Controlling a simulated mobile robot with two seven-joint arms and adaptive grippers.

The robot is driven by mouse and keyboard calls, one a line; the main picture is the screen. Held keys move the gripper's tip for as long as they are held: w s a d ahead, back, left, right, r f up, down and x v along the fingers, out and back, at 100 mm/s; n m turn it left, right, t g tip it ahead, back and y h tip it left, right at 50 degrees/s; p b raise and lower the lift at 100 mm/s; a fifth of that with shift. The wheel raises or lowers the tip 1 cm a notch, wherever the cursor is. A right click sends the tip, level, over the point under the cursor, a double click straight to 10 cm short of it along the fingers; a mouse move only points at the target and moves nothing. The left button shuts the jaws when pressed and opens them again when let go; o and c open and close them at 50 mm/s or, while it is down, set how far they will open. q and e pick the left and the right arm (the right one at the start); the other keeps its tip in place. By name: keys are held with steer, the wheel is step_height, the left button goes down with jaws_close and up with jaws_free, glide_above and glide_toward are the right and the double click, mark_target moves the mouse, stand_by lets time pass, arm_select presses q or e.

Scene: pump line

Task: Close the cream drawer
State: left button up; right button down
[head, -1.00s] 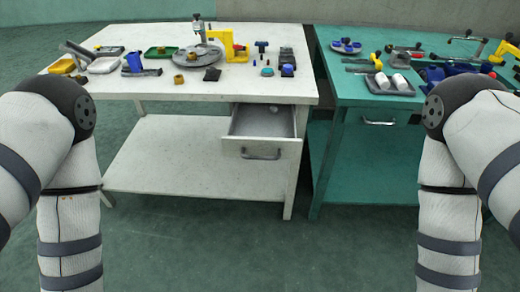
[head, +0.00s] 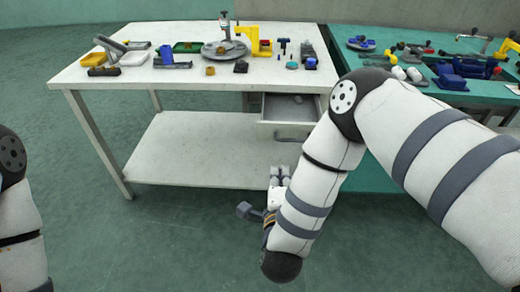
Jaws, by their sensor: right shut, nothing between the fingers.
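The cream drawer (head: 282,128) hangs under the right end of the cream workbench (head: 110,78) and is pulled open. Its inside shows, with a small grey item in it. Its grey handle is on the front, and my right arm covers the front's right part. My right gripper (head: 279,172) is below and in front of the drawer, apart from it, pointing toward the bench. It is shut and empty. My left gripper is out of view; only part of the left arm shows at the left edge.
A teal workbench (head: 431,83) stands close on the right, partly behind my right arm. The cream bench carries a yellow tray (head: 94,59), a green tray (head: 187,47), a round grey fixture (head: 222,49) and small parts. A low shelf (head: 190,150) lies below. The floor in front is clear.

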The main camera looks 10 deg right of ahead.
mark_target(281, 141)
steer(key=x, duration=0.4)
steer(key=b+x, duration=0.1)
steer(key=x, duration=0.8)
steer(key=shift+s+d+f+b, duration=0.1)
steer(key=shift+d+f+b, duration=0.2)
steer(key=shift+b, duration=0.1)
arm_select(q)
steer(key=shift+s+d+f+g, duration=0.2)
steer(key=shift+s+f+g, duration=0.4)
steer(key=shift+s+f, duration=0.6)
arm_select(e)
steer(key=shift+w+d+r, duration=0.1)
steer(key=shift+w+r, duration=0.05)
steer(key=shift+w, duration=0.3)
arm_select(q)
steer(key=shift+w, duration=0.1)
